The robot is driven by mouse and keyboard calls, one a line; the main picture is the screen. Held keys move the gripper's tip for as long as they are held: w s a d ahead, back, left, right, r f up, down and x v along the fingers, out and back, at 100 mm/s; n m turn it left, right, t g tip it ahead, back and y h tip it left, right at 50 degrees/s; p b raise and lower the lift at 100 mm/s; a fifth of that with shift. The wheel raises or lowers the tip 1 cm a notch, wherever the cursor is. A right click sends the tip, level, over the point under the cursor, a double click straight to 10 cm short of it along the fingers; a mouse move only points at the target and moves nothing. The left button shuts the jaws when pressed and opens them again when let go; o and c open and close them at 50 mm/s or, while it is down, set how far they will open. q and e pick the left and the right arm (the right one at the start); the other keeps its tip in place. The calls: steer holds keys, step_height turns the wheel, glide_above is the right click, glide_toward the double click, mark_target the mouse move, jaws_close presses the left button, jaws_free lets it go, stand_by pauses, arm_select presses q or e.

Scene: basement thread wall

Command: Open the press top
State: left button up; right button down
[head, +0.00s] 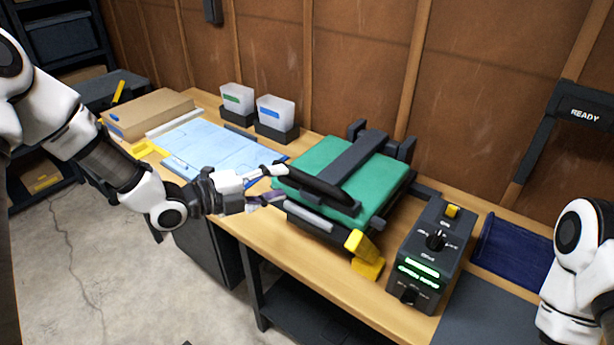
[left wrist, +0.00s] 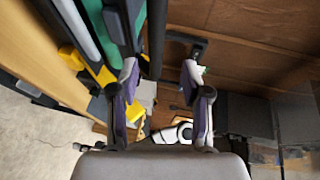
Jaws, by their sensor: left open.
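The press (head: 345,180) stands on the workbench with a green top (head: 318,156), dark crossing bars and a dark front handle bar (head: 316,187). The top looks lowered onto the base. Yellow parts (head: 362,245) sit at its front right corner. My left gripper (head: 280,183) is open at the left end of the handle bar. In the left wrist view the fingers (left wrist: 160,80) are spread, with a dark bar (left wrist: 156,35) showing between them; contact cannot be told. The green top also shows there (left wrist: 97,30). My right arm shows at the right edge; its gripper is out of view.
A dark control box (head: 432,255) with green lit displays stands right of the press. Blue sheets (head: 215,143), a cardboard box (head: 148,113) and two white bins (head: 275,110) lie to the left. A wooden wall rises behind the bench. Folded dark blue cloth (head: 513,255) lies at right.

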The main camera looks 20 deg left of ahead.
mark_target(303, 179)
arm_select(q)
steer(key=x, duration=0.4)
steer(key=p+x, duration=0.1)
steer(key=x, duration=0.2)
steer(key=shift+w+a+f, duration=0.15)
steer(key=shift+a+f, duration=0.05)
steer(key=shift+f, duration=0.15)
steer(key=shift+w+d, duration=0.15)
steer(key=shift+d, duration=0.25)
steer(key=shift+w+a, duration=0.1)
jaws_close()
